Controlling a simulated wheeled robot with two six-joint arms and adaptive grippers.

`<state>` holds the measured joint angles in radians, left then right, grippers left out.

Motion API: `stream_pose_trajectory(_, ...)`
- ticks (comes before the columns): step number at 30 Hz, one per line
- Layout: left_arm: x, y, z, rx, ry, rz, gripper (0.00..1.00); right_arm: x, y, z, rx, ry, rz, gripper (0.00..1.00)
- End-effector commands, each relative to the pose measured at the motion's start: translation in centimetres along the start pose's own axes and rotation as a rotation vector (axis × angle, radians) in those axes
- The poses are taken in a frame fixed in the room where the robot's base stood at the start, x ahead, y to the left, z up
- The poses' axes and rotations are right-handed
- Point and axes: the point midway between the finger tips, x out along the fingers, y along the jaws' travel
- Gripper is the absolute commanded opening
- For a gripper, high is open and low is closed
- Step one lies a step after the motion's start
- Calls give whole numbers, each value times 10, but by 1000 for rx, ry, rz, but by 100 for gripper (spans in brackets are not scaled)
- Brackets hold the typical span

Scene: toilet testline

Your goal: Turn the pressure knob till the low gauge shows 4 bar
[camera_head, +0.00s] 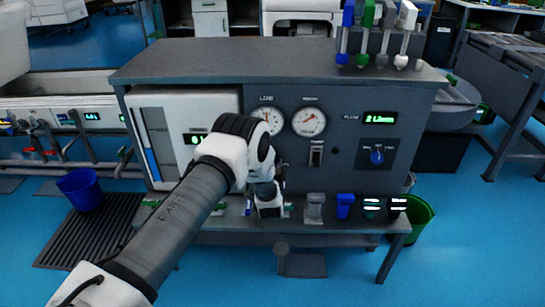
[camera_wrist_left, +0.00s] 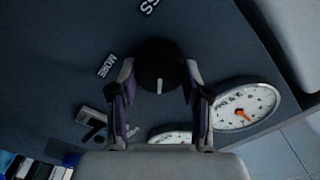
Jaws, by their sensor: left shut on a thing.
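The black pressure knob (camera_wrist_left: 158,68) has a white pointer line and sits on the dark panel in the left wrist view. My left gripper (camera_wrist_left: 158,78) has one finger on each side of it and is shut on it. In the head view the knob and my fingertips are hidden behind my left arm. The low gauge (camera_head: 268,119) is the left round white dial in the head view, partly covered by my wrist. It also shows in the left wrist view (camera_wrist_left: 245,106) with a red needle; its reading is too small to tell. My right gripper is not in view.
A second gauge (camera_head: 309,121) sits right of the low one. Below it is a switch (camera_head: 316,153), with a blue knob (camera_head: 377,155) and a flow display (camera_head: 380,118) farther right. Several small items, including a blue one (camera_head: 345,206), stand on the bench ledge below.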

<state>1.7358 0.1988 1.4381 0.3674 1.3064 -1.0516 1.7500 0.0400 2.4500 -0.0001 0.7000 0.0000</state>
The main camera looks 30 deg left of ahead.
Motion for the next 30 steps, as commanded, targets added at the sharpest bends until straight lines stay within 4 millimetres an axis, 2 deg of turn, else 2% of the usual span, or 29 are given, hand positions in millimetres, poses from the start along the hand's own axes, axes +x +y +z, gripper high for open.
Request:
stream_pose_trajectory(9, 0, 1, 0, 115, 0, 1, 13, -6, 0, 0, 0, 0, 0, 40)
stream_pose_trajectory(23, 0, 1, 0, 132, 0, 1, 13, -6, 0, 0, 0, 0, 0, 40)
stream_pose_trajectory(24, 0, 1, 0, 131, 0, 1, 52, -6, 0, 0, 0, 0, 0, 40)
stream_pose_trajectory(26, 0, 1, 0, 131, 0, 1, 73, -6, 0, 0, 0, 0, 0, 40)
stream_pose_trajectory(30, 0, 1, 0, 131, 0, 1, 73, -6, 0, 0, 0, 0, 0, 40)
